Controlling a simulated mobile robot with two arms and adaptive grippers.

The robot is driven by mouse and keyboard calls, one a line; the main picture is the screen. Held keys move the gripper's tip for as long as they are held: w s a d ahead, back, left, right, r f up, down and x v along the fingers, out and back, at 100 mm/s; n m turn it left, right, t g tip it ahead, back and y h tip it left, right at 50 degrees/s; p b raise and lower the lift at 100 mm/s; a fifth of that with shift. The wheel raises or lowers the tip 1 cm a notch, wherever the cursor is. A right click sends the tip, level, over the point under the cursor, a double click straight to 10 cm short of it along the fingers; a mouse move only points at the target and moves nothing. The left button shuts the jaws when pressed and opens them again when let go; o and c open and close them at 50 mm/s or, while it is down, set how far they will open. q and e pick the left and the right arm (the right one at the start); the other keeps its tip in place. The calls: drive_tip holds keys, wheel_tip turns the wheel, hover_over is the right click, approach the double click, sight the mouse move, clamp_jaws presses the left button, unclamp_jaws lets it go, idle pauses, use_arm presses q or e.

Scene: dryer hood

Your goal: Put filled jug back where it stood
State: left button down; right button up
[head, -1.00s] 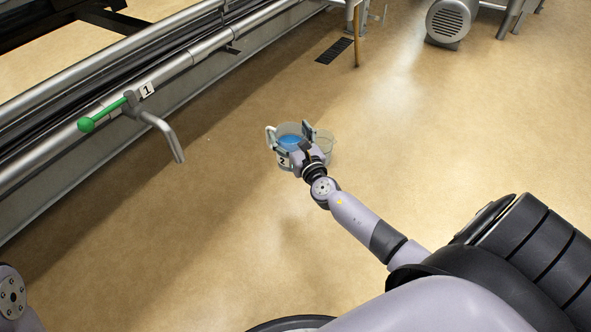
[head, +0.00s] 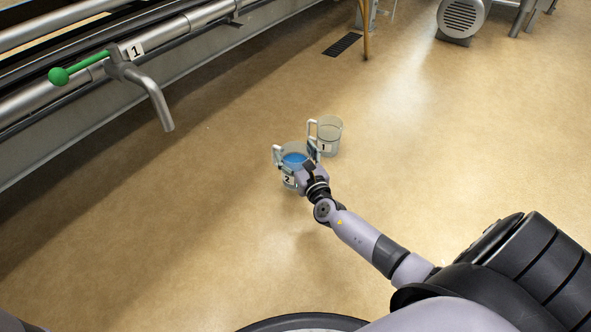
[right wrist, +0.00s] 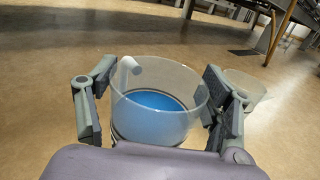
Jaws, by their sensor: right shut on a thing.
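The filled jug (head: 291,163) is clear, holds blue liquid and carries a label 2. It looks upright, with its white handle on its left side in the head view. My right gripper (head: 305,167) is shut around it; in the right wrist view its fingers flank the jug (right wrist: 155,115) on both sides. I cannot tell whether its bottom touches the floor. An empty clear jug labelled 1 (head: 329,136) stands on the floor just behind and to the right, partly hidden by the filled jug and gripper. My left gripper is out of view.
A pipe with a green-knobbed lever (head: 83,70), a label 1 and a bent grey spout (head: 155,100) runs along the machine at upper left. A floor grate (head: 342,44) and a grey motor (head: 461,20) are at the back. The floor around the jugs is clear.

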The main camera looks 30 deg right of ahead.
wheel_tip(320, 180, down, 4)
drive_tip(key=b, duration=0.3)
drive_tip(key=shift+f+b, duration=0.1)
drive_tip(key=shift+b, duration=0.2)
drive_tip(key=o, duration=1.5)
drive_tip(key=shift+f, duration=0.2)
drive_tip(key=shift+c, duration=0.2)
drive_tip(key=o, duration=0.5)
drive_tip(key=shift+r, duration=0.1)
